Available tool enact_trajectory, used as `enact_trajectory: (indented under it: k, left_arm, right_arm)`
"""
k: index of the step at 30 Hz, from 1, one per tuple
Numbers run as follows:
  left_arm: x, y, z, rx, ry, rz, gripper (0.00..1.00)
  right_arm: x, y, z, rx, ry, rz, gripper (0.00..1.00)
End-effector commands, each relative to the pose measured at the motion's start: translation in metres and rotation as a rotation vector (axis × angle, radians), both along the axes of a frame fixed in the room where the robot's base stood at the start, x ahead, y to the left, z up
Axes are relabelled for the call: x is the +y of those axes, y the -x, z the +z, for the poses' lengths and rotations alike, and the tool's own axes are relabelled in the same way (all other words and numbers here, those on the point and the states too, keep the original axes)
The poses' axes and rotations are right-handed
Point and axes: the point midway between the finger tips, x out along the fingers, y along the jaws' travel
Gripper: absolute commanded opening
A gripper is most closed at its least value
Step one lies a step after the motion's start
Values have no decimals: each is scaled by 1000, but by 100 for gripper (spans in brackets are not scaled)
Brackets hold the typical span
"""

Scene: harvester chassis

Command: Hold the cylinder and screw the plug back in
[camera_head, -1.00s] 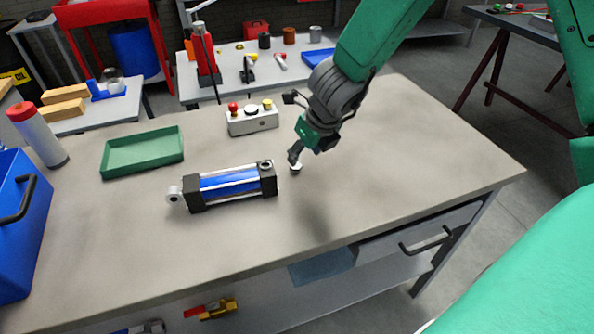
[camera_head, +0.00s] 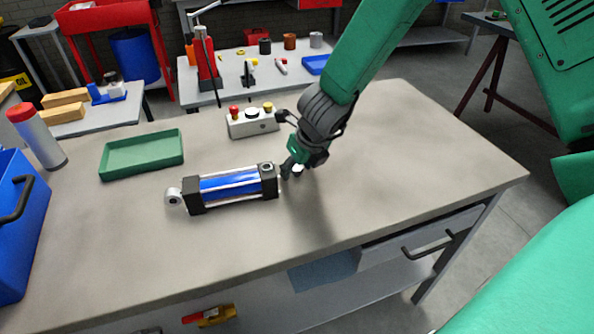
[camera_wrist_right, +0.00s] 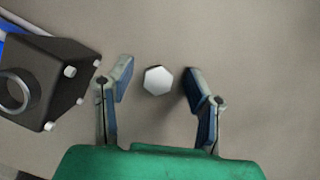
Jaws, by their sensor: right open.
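The cylinder (camera_head: 229,187), blue with black end blocks, lies on the workbench in the head view. In the right wrist view its black end block (camera_wrist_right: 48,80) with a round port is at the left. The plug (camera_wrist_right: 158,80), a small pale hexagonal piece, stands on the bench just right of the cylinder; it also shows in the head view (camera_head: 298,169), partly covered by the gripper. My right gripper (camera_wrist_right: 158,88) is open, its two fingers on either side of the plug with gaps to both. The left finger is close to the cylinder's end block. My left gripper is not in view.
A green tray (camera_head: 142,155) and a control box with buttons (camera_head: 252,122) lie behind the cylinder. A white bottle with a red cap (camera_head: 40,140) and a blue toolbox (camera_head: 22,215) stand at the left. The bench's right side is clear.

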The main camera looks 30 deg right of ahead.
Motion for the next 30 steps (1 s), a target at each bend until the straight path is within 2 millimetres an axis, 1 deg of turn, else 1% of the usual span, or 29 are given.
enact_trajectory:
  k: [1, 2, 3, 5, 6, 14, 17, 20, 25, 30]
  left_arm:
    - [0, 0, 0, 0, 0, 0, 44]
    - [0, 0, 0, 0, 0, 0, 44]
    - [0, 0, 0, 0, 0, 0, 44]
    - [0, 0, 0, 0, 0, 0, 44]
    - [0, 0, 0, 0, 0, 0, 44]
    - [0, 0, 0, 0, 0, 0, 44]
    - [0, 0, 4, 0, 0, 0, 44]
    - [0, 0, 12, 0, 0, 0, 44]
    - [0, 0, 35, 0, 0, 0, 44]
    - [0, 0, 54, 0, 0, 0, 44]
  right_arm:
    - [0, 0, 0, 0, 0, 0, 46]
    - [0, 0, 0, 0, 0, 0, 39]
    - [0, 0, 0, 0, 0, 0, 25]
    - [0, 0, 0, 0, 0, 0, 4]
    - [0, 0, 0, 0, -1, 0, 0]
    - [-1, 0, 0, -1, -1, 0, 0]
    - [0, 0, 7, -2, -1, 0, 0]
    - [-1, -1, 22, -3, 2, 0, 0]
    - [0, -1, 63, -4, 2, 1, 0]
    - [0, -1, 89, -1, 0, 1, 0]
